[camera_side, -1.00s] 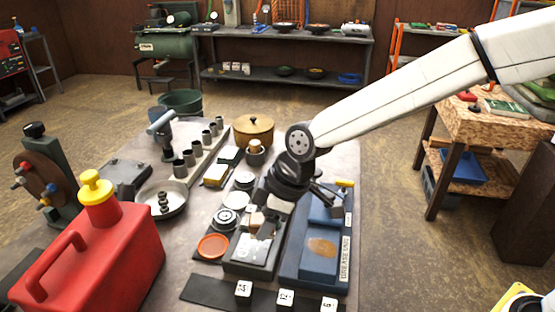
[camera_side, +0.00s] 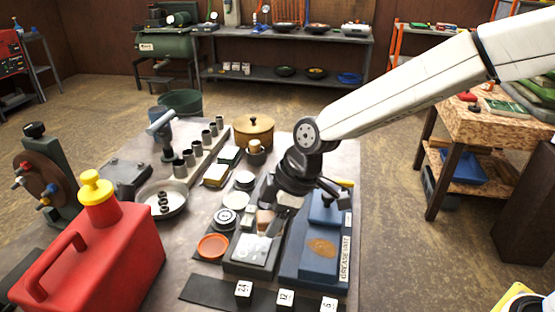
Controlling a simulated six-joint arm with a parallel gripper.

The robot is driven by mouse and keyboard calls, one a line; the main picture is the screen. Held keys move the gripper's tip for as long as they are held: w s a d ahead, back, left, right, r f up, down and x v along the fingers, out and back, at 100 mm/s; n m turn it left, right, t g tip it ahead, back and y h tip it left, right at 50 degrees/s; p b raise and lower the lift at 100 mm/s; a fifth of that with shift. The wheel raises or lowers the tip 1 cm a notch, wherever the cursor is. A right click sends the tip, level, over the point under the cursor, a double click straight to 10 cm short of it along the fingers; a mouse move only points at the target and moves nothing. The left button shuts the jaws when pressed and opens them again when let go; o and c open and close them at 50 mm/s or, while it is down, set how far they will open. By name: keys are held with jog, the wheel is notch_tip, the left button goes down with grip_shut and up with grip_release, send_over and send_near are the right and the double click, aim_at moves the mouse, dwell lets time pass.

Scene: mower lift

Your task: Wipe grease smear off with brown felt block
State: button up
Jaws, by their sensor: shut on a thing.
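The brown felt block (camera_side: 265,219) is small and partly hidden between the fingers of my gripper (camera_side: 263,221). My gripper is shut on it, above the dark tray left of the blue unit. The height of the block over the tray is hard to judge. The grease smear (camera_side: 322,247) is a brown oval patch on the flat front face of the blue grease unit (camera_side: 312,268). My gripper and the block are to the left of the smear and apart from it.
A dark tray (camera_side: 238,266) with a grey plate (camera_side: 250,249) lies left of the blue unit. An orange-red dish (camera_side: 212,246) is further left. Numbered white cubes (camera_side: 285,297) stand on a black strip in front. A red can (camera_side: 95,255) stands at front left.

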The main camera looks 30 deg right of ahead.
aim_at(305, 248)
jog(key=s+d+n+g, duration=0.1)
jog(key=d+n+g, duration=0.1)
jog(key=d+n, duration=0.5)
jog(key=shift+s+r+n+g, duration=0.15)
jog(key=shift+r+n+g, duration=0.25)
jog(key=shift+r, duration=0.05)
jog(key=shift+f, duration=4.1)
jog(key=shift+s+d+y, duration=0.25)
jog(key=shift+d+y, duration=0.05)
grip_shut()
jog(key=shift+s+d, duration=2.4)
jog(key=shift+s, duration=0.05)
jog(key=shift+w+a, duration=2.45)
jog(key=shift+a, duration=0.05)
jog(key=shift+w+a+r, duration=0.15)
jog(key=shift+r, duration=0.5)
jog(key=shift+w+a+r, duration=0.1)
jog(key=shift+r, duration=3.35)
